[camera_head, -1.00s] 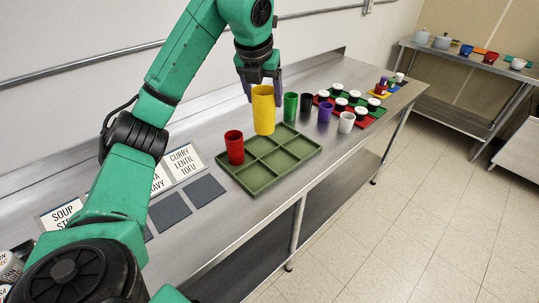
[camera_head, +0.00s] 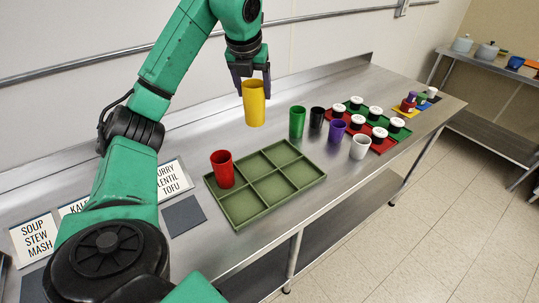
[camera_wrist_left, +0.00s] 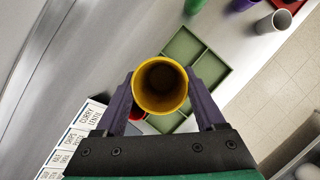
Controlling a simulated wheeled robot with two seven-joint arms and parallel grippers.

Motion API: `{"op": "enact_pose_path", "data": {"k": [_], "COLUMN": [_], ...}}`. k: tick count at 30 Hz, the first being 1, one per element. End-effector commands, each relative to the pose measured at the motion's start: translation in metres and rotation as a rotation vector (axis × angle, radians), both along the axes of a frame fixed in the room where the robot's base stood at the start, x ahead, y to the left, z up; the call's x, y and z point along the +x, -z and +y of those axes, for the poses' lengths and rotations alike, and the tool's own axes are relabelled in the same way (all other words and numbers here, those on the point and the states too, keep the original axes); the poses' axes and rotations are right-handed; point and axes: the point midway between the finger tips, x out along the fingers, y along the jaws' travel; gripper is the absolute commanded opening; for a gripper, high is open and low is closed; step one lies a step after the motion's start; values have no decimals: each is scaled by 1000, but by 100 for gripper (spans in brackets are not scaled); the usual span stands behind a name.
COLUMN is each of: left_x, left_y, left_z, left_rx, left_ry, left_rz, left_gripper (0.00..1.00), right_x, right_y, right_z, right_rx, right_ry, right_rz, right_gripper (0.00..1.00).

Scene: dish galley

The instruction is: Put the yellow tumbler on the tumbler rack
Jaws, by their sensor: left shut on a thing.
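The yellow tumbler (camera_head: 254,106) is held upright in my left gripper (camera_head: 251,84), above the counter near the rack's far edge. In the left wrist view my left gripper (camera_wrist_left: 163,98) has a finger on each side of the yellow tumbler (camera_wrist_left: 160,107), and I look into its open mouth. The tumbler rack (camera_head: 303,183) is a green tray with several square compartments on the counter. A red tumbler (camera_head: 222,170) stands in its far-left compartment. The other visible compartments are empty. My right gripper is not in view.
Green (camera_head: 297,122), black (camera_head: 317,118), purple (camera_head: 337,132) and white (camera_head: 359,147) tumblers stand on the counter right of the rack.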

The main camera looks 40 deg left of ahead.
Motion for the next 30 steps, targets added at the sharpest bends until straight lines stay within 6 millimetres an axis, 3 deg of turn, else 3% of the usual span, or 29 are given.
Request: {"op": "enact_pose_path", "data": {"k": [1,6,12,21,29,30], "left_x": [-1,-3,-2,-2,-1,-1], "left_y": [24,79,132,179,182,183], "left_z": [1,1,0,0,0,0], "left_rx": [3,4,1,0,0,0], "left_ry": [-1,-2,0,0,0,0], "left_rz": [7,9,5,1,-1,-1], "left_gripper": [15,15,15,15,15,75], "right_x": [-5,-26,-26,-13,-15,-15], "right_y": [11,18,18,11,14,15], "right_z": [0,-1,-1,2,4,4], "right_rx": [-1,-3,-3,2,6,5], "right_ry": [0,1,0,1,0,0], "right_rz": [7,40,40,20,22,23], "right_gripper": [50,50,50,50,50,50]}}
